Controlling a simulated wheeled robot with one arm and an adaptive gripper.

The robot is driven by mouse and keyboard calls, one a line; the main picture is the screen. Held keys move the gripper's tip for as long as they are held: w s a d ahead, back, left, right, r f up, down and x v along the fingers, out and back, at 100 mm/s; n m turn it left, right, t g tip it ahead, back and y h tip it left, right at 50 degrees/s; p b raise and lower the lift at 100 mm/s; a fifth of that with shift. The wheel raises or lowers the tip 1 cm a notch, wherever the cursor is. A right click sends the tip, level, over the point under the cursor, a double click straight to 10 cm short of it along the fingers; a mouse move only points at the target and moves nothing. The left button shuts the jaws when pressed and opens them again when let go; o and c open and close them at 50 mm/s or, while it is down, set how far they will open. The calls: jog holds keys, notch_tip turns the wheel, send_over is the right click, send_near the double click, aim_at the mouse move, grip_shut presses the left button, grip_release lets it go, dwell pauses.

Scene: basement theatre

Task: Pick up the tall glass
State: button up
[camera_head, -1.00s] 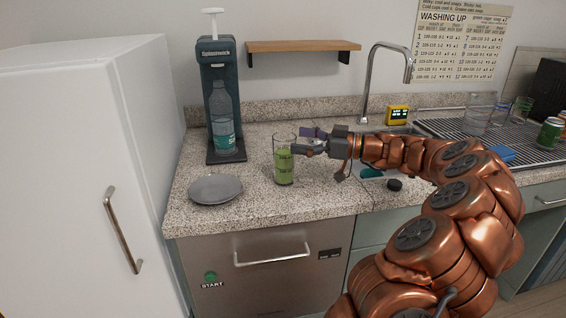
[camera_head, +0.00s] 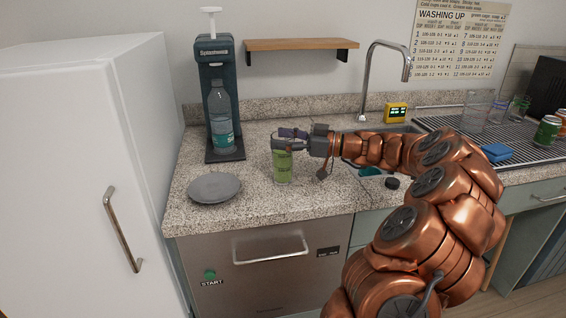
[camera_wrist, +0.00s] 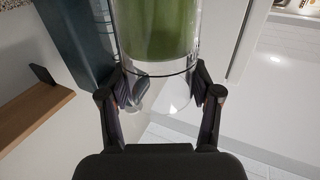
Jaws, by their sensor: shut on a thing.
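The tall glass (camera_head: 282,170) is clear, with green contents in its lower part. It stands upright on the speckled counter in the head view. My gripper (camera_head: 284,140) comes in from the right and is shut on the glass near its upper part. In the wrist view, the two fingers of my gripper (camera_wrist: 160,90) press on both sides of the glass, and its green part (camera_wrist: 155,30) shows beyond them. Part of the rim is hidden by the fingers in the head view.
A grey plate (camera_head: 214,188) lies left of the glass. A soda maker (camera_head: 225,100) with a bottle stands behind left. A small black round thing (camera_head: 392,183) lies under my arm. The drying rack (camera_head: 470,140) at right holds several glasses. A white fridge (camera_head: 80,180) stands left.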

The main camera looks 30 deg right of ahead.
grip_shut()
jog(key=shift+r, duration=0.15)
dwell(0.4)
